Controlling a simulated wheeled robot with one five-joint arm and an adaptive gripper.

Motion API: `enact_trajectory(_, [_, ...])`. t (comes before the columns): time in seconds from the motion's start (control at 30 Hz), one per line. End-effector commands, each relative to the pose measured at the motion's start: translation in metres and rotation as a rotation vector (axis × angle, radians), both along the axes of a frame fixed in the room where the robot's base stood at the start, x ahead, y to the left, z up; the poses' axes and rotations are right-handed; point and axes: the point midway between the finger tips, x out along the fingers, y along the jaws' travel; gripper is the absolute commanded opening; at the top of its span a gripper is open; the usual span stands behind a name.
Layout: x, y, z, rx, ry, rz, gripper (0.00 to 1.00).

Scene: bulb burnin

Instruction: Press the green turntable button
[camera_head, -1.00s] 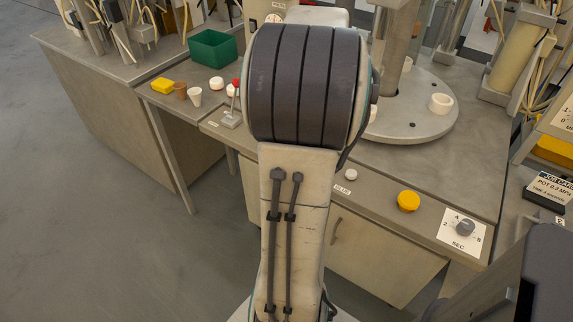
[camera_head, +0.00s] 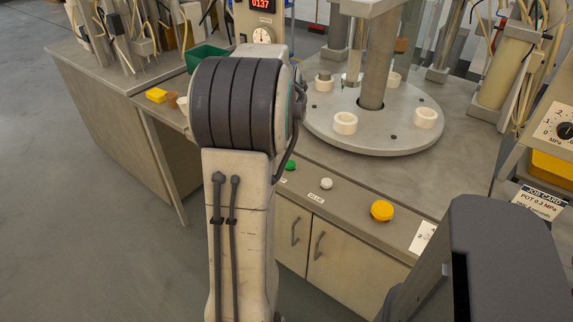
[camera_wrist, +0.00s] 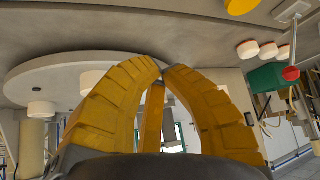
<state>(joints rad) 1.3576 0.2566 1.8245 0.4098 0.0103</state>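The green button (camera_head: 290,166) shows in the head view on the front panel of the bench, close to the right edge of my arm. The grey turntable (camera_head: 340,137) stands behind it with white cups on it; its disc also shows in the wrist view (camera_wrist: 60,75). My gripper (camera_wrist: 162,70) shows in the wrist view, its yellow fingers meeting at the tips with nothing seen between them. In the head view my gripper is hidden. I cannot make out the green button in the wrist view.
A white button (camera_head: 326,184) and a yellow button (camera_head: 382,210) sit to the right of the green one. A dark green bin (camera_head: 205,57) and yellow block (camera_head: 156,95) lie at the left. The red-knobbed lever (camera_wrist: 291,73) shows in the wrist view.

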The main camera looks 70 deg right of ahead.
Motion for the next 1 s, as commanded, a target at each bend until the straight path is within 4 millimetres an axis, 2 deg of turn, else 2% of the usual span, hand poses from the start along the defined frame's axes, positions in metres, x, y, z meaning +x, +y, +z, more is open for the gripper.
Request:
enact_trajectory(0.47, [0.0,0.0,-0.007,0.001,0.0,0.001,0.0])
enact_trajectory(0.77, [0.0,0.001,-0.03,0.004,0.001,0.001,0.0])
enact_trajectory(1.0, [0.0,0.001,-0.06,0.002,0.0,0.001,0.0])
